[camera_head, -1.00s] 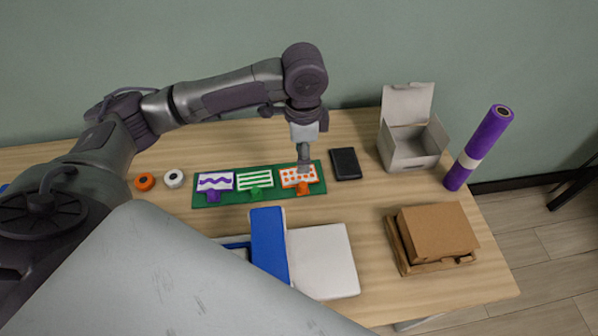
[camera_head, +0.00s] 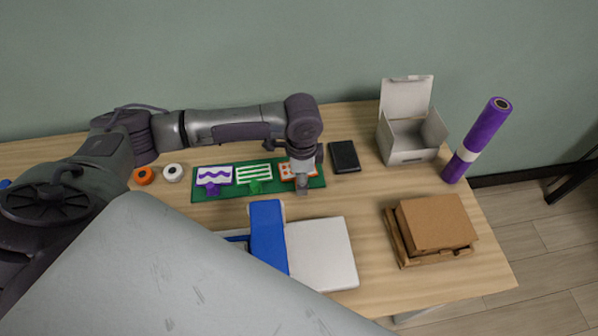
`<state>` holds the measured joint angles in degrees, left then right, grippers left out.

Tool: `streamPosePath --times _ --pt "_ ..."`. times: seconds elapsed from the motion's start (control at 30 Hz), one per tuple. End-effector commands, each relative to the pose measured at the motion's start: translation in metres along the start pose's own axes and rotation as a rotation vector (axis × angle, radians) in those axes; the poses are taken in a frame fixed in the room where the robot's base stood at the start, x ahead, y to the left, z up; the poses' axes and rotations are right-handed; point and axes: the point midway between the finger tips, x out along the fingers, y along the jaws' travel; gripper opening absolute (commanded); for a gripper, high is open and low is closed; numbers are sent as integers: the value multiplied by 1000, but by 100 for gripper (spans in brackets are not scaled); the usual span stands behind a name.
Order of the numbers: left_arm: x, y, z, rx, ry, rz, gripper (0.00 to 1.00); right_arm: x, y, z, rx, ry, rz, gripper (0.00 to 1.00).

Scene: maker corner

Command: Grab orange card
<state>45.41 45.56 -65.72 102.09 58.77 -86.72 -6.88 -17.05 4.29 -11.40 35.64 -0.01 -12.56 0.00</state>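The orange-patterned card (camera_head: 285,170) stands at the right end of a green strip (camera_head: 228,193), beside a card with a purple wave (camera_head: 214,174) and a card with green stripes (camera_head: 253,172). Each of those two has a clip of its own colour at its foot. My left gripper (camera_head: 303,189) points down over the orange card and covers its right part and its orange clip. Its fingers are too small and hidden to tell whether they are open or touch the card. My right gripper is not in view.
A black flat case (camera_head: 344,156) lies right of the strip. A blue item (camera_head: 267,236) and a white slab (camera_head: 322,254) lie in front. An open white box (camera_head: 408,150), a purple roll (camera_head: 480,135) and a brown carton (camera_head: 436,222) stand right. Orange (camera_head: 144,176) and white (camera_head: 173,172) rolls lie left.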

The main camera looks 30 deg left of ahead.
Motion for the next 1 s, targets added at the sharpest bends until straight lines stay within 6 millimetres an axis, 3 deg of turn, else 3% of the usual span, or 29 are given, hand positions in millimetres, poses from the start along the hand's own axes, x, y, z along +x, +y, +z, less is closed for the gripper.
streamPosePath --times 0.1,0.4,0.77,1.0 --pt "0 0 0 0 0 0 50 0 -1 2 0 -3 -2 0" --pt "0 0 0 0 0 0 0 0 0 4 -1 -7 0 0" --pt "-3 0 0 0 1 0 0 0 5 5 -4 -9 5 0" --pt "-30 -1 -1 0 3 -1 0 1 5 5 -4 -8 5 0"
